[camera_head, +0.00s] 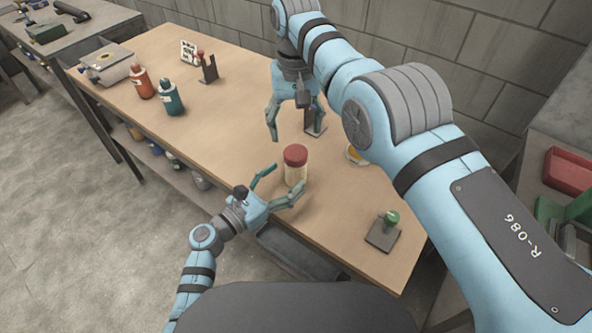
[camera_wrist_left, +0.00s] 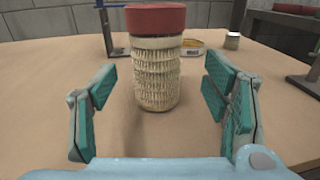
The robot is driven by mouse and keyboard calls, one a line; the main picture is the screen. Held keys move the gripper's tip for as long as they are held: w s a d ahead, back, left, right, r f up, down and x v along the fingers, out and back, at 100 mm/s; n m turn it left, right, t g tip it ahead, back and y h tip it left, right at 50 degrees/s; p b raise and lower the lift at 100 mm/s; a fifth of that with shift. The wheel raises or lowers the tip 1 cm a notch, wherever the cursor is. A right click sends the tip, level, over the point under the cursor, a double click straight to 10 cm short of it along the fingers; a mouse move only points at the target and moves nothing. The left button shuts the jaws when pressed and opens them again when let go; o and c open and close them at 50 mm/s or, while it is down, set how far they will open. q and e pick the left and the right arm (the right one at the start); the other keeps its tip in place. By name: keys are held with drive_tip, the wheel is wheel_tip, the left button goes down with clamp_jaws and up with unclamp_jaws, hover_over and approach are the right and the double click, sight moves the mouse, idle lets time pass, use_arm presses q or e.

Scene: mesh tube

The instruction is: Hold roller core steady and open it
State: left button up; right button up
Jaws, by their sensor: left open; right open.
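The roller core (camera_head: 296,170) is an upright cream cylinder with a ribbed, mesh-like side and a red cap (camera_head: 296,154) on top. It stands on the wooden table. In the left wrist view the roller core (camera_wrist_left: 157,75) is between the two fingers, with a gap on each side. My left gripper (camera_head: 278,190) is open, low at the table's front edge, its fingers spread toward the core. My right gripper (camera_head: 292,134) is open and points down behind the core, a little above the table. It holds nothing that I can see.
Behind the core are a yellow and white round item (camera_head: 354,154) and a small stand (camera_head: 314,124). A green-topped stand (camera_head: 384,228) is at the right. Red (camera_head: 142,82) and teal (camera_head: 170,97) bottles stand at the left. The table's middle left is clear.

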sight(296, 152)
use_arm(q)
drive_tip(key=x, duration=0.5)
drive_tip(key=shift+w+a+f, duration=0.2)
drive_tip(key=shift+w+f, duration=0.1)
use_arm(e)
drive_tip(key=shift+w+f, duration=0.35)
drive_tip(key=shift+w, duration=0.25)
use_arm(q)
drive_tip(key=shift+s+r, duration=0.2)
use_arm(e)
drive_tip(key=shift+s+r, duration=0.25)
drive_tip(key=shift+s, duration=0.1)
use_arm(q)
drive_tip(key=shift+w+f, duration=0.1)
drive_tip(key=c, duration=0.8)
use_arm(e)
drive_tip(key=shift+w+f, duration=0.1)
use_arm(q)
clamp_jaws()
use_arm(e)
drive_tip(key=m, duration=1.2)
drive_tip(key=shift+f+m, duration=0.2)
drive_tip(key=shift+m, duration=0.4)
wheel_tip(296, 152, down, 8)
drive_tip(key=shift+r, duration=0.2)
